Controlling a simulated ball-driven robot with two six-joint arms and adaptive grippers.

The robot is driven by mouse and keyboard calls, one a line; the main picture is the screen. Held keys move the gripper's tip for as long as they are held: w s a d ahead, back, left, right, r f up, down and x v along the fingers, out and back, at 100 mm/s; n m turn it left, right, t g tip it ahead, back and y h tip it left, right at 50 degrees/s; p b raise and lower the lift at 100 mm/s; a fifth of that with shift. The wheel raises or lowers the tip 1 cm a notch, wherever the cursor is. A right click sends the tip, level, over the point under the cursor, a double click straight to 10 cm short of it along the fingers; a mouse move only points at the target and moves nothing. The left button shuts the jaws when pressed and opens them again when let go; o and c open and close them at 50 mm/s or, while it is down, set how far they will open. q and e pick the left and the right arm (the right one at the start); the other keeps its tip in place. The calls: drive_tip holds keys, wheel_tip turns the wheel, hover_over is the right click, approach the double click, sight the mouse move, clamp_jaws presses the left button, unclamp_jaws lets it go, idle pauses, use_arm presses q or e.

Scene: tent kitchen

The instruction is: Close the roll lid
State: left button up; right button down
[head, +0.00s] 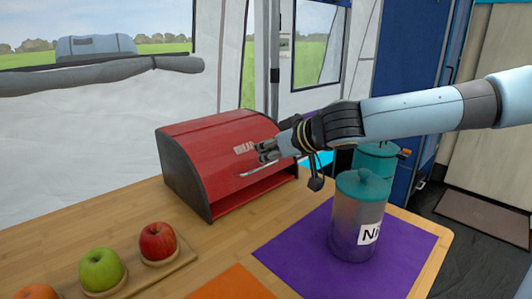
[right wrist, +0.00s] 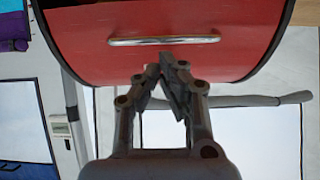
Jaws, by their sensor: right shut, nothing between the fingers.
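The red bread box (head: 205,150) with dark side panels stands on the wooden table, left of the middle in the head view. Its curved roll lid is mostly down, with an opening (head: 250,196) below its front edge. The silver bar handle (head: 258,171) runs along the lid's lower part. It also shows in the right wrist view (right wrist: 163,40) on the red lid. My right gripper (head: 262,153) is shut and empty, its fingertips close to the handle; I cannot tell whether they touch the lid. My left gripper is not in view.
A grey canister with a teal lid (head: 347,215) stands on a purple mat (head: 290,254), with a teal canister (head: 377,159) behind it. Apples (head: 157,241) sit on a wooden board at front left. Bare table (head: 220,247) lies before the box.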

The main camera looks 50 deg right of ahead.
drive_tip(key=shift+f, duration=0.1)
drive_tip(key=shift+s+f+p, duration=0.6)
drive_tip(key=shift+f+p, duration=0.1)
drive_tip(key=shift+f, duration=0.15)
